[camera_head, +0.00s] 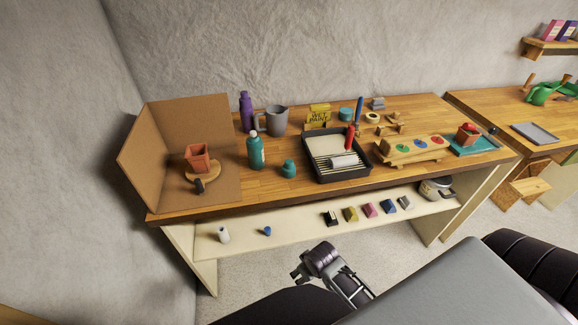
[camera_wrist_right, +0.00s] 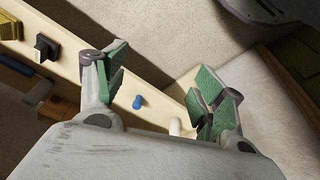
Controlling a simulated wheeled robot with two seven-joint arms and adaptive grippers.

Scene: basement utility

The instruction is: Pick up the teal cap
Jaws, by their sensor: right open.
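A small squat teal piece (camera_head: 289,168) with a narrower top stands on the wooden bench, right of the teal bottle (camera_head: 255,150); I take it for the teal cap. It stands clear of the paint tray. My right gripper (camera_head: 325,273) is in front of the bench, lower than its top and well away from the teal piece. Its green-padded fingers (camera_wrist_right: 163,92) are spread wide with nothing between them. The teal piece is not visible in the right wrist view. My left gripper is not in view.
A black paint tray (camera_head: 312,174), cardboard screen (camera_head: 150,165), terracotta pot (camera_head: 198,158), grey jug (camera_head: 272,120) and another teal round item (camera_head: 346,114) are on the bench. The lower shelf (camera_head: 295,231) holds a blue peg (camera_wrist_right: 138,102), a white cylinder (camera_head: 223,234) and several coloured blocks.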

